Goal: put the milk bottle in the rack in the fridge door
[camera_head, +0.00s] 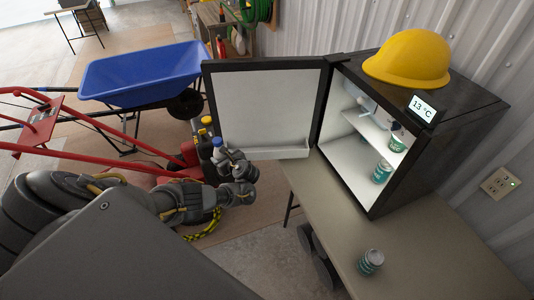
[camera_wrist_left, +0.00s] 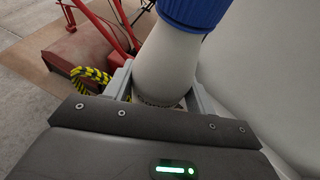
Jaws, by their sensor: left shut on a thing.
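The milk bottle (camera_wrist_left: 168,62) is white with a blue cap, and my left gripper (camera_wrist_left: 160,90) is shut on its body in the left wrist view. In the head view the bottle's blue cap (camera_head: 218,143) shows just above my left gripper (camera_head: 230,158), at the lower left of the open fridge door (camera_head: 262,100). The white door rack (camera_head: 282,151) runs along the bottom of the door's inner side, to the right of the gripper. The gripper hides most of the bottle in the head view. My right gripper is not in view.
The black fridge (camera_head: 410,165) stands on a table (camera_head: 420,250); cans and a cup are inside. A can (camera_head: 370,262) stands near the table's front. A yellow hard hat (camera_head: 410,60) lies on top. A blue wheelbarrow (camera_head: 145,72) and red machine (camera_head: 60,135) stand left.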

